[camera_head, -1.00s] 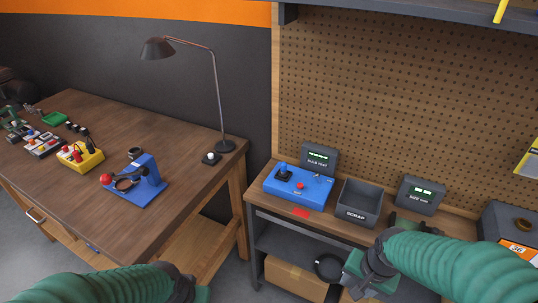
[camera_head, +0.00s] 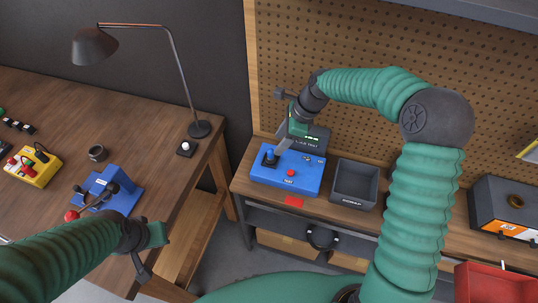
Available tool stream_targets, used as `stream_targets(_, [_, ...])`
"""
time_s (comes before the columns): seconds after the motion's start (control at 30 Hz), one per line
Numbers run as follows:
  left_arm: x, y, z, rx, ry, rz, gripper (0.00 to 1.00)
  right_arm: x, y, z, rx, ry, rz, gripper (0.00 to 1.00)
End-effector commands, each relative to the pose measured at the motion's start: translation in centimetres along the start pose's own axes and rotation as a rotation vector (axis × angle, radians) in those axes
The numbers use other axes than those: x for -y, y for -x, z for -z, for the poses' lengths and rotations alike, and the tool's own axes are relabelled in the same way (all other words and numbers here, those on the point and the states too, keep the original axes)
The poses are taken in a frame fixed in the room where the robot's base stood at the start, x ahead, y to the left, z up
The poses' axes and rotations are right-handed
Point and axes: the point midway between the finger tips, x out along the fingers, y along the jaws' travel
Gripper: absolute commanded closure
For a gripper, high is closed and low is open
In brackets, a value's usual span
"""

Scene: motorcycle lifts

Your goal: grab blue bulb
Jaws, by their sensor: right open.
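A small bulb that looks dark blue (camera_head: 269,149) stands upright in a dark socket on the left of the blue bulb tester (camera_head: 312,178), on the right-hand bench. My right gripper (camera_head: 286,141) is open and points down just right of the bulb, over the back of the tester. It partly covers the tester's display. I cannot tell whether a finger touches the bulb. My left gripper (camera_head: 157,237) is at the lower left, in front of the wooden table's edge. Whether its jaws are open does not show.
A grey scrap bin (camera_head: 354,184) stands right of the tester. A desk lamp (camera_head: 184,90), a blue stand (camera_head: 112,191) and a yellow box (camera_head: 33,166) are on the wooden table (camera_head: 160,170). A pegboard (camera_head: 335,40) rises behind the bench. A red crate (camera_head: 495,286) is at the lower right.

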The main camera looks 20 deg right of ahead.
Motion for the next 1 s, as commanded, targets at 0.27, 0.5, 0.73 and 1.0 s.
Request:
stream_targets(0.27, [0.0, 0.5, 0.2, 0.0, 0.0, 0.0, 1.0, 0.2, -4.6, 0.1, 0.001, 0.002, -0.002, 0.53])
stream_targets(0.5, [0.0, 1.8, 0.5, -0.001, 0.0, 0.0, 1.0, 0.5, -8.4, 0.5, 0.002, 0.003, -0.003, 0.53])
stream_targets(0.73, [0.0, 1.8, 0.5, 0.0, 0.0, 0.0, 1.0, 0.7, -9.7, 0.5, 0.0, 0.003, 0.0, 0.53])
stream_targets(1.0, [0.0, 1.8, 0.5, 0.0, 0.0, 0.0, 1.0, 0.7, -9.6, 0.6, 0.001, 0.003, 0.001, 0.77])
